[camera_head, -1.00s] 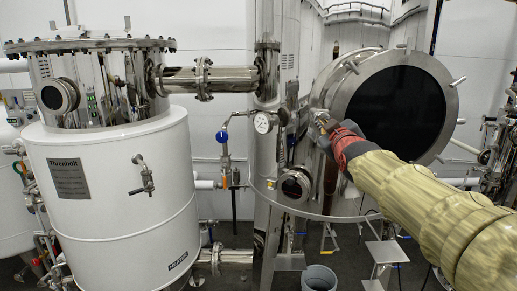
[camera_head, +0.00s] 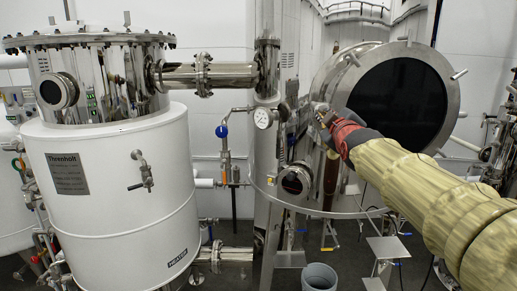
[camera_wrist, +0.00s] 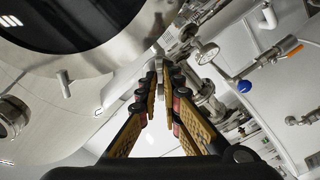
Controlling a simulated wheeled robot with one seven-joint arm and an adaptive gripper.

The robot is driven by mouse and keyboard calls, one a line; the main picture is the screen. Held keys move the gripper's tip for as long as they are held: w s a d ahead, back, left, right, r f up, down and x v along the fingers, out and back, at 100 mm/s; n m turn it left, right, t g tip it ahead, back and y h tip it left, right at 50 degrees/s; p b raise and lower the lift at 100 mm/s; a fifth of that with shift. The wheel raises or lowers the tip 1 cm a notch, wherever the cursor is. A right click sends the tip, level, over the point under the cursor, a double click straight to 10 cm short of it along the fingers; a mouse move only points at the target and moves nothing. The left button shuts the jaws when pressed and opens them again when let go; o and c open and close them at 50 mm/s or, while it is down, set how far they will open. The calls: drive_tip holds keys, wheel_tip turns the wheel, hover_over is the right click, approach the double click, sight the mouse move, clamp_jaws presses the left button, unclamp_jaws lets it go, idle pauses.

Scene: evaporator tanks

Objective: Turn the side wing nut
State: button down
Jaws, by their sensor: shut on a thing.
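The large round door (camera_head: 447,100) with a dark glass and a steel rim fills the right of the head view. Wing nuts or bolts stand out around its rim. My gripper (camera_head: 322,112) is at the left side of this rim, at the side wing nut, which is mostly hidden by the fingers. In the wrist view my gripper (camera_wrist: 161,70) has its fingers closed in on a small metal piece, the side wing nut (camera_wrist: 159,52), just beside the rim. The nut's exact angle cannot be told.
Another rim bolt (camera_wrist: 63,84) sticks out near the fingers in the wrist view. A pipe with a gauge (camera_head: 263,118) and a blue-handled valve (camera_head: 222,131) stands left of my gripper. A white tank (camera_head: 120,220) fills the left. A grey bin (camera_head: 319,277) is on the floor.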

drive_tip(key=shift+n+b, duration=1.1)
drive_tip(key=shift+b, duration=0.15)
drive_tip(key=shift+n+b, duration=0.3)
drive_tip(key=shift+n, duration=0.4)
drive_tip(key=c, duration=2)
unclamp_jaws()
drive_tip(key=shift+o, duration=0.5)
